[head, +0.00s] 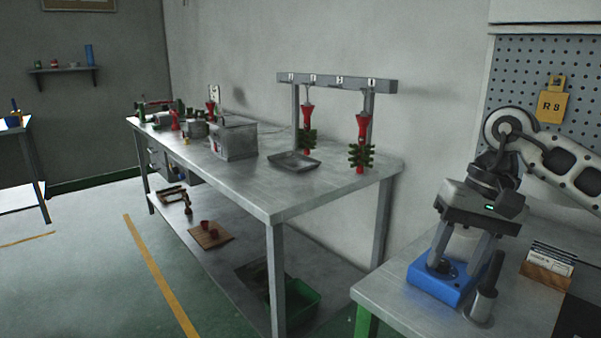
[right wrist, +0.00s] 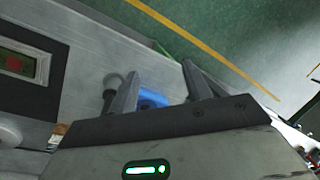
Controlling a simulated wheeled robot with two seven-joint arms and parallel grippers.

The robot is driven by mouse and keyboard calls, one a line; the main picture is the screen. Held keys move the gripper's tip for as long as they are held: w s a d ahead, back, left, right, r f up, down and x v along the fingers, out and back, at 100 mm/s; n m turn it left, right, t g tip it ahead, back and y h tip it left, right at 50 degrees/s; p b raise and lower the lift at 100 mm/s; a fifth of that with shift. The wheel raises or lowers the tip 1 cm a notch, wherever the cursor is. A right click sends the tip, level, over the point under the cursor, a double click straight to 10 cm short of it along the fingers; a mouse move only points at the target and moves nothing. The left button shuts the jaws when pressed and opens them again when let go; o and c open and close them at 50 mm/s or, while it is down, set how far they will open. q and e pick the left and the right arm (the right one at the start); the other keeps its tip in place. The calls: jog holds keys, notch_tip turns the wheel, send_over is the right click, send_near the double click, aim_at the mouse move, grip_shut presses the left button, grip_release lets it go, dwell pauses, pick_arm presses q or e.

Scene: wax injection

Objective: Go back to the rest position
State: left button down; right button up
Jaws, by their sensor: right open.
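My right gripper (head: 458,262) comes down over the near right table (head: 395,290), its two fingers spread apart with nothing between their tips. It hangs in front of or over a blue block-like base (head: 428,283); I cannot tell whether the fingertips touch it. In the right wrist view the open gripper (right wrist: 161,70) has part of the blue base (right wrist: 152,98) showing behind its fingers. A grey cylinder with a dark upright handle (head: 481,304) stands just right of the blue base. My left gripper is not in view.
A card holder (head: 547,264) stands right of the gripper. A pegboard (head: 510,75) with a yellow R8 tag (head: 552,106) is behind. The long bench (head: 240,183) carries a rack (head: 335,82) with two red-and-green hanging pieces, a shallow tray (head: 293,160) and a grey box (head: 234,140).

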jog(key=s+a+f+m+g+y, duration=0.25)
jog(key=a+y, duration=0.25)
jog(key=a, duration=0.5)
jog(key=s+a+f+m+g+y, duration=0.1)
jog(key=s+a+f+m+y, duration=0.25)
jog(key=a, duration=0.55)
jog(key=s+a+r+m+t+y+p, duration=0.2)
jog(key=a+r+m+t+y, duration=0.35)
jog(key=m+y, duration=0.75)
jog(key=d+f+n+t+h, duration=0.55)
jog(key=n+t+h, duration=0.25)
jog(key=n, duration=0.9)
jog(key=d+f+n+t+h, duration=0.4)
jog(key=f+n+t+h, duration=0.35)
jog(key=n, duration=1.05)
jog(key=s+d+f+m+g+h, duration=0.2)
jog(key=s+f+m+g, duration=0.1)
jog(key=s+f+m, duration=0.2)
jog(key=s+d+f+m+g+h+p, duration=0.1)
jog(key=s+d+f+m+g+h, duration=0.2)
jog(key=s+f+m, duration=0.2)
notch_tip(320, 180, down, 3)
jog(key=shift+s+d+r+m, duration=0.1)
jog(key=shift+s+d+m, duration=0.1)
jog(key=shift+m, duration=1)
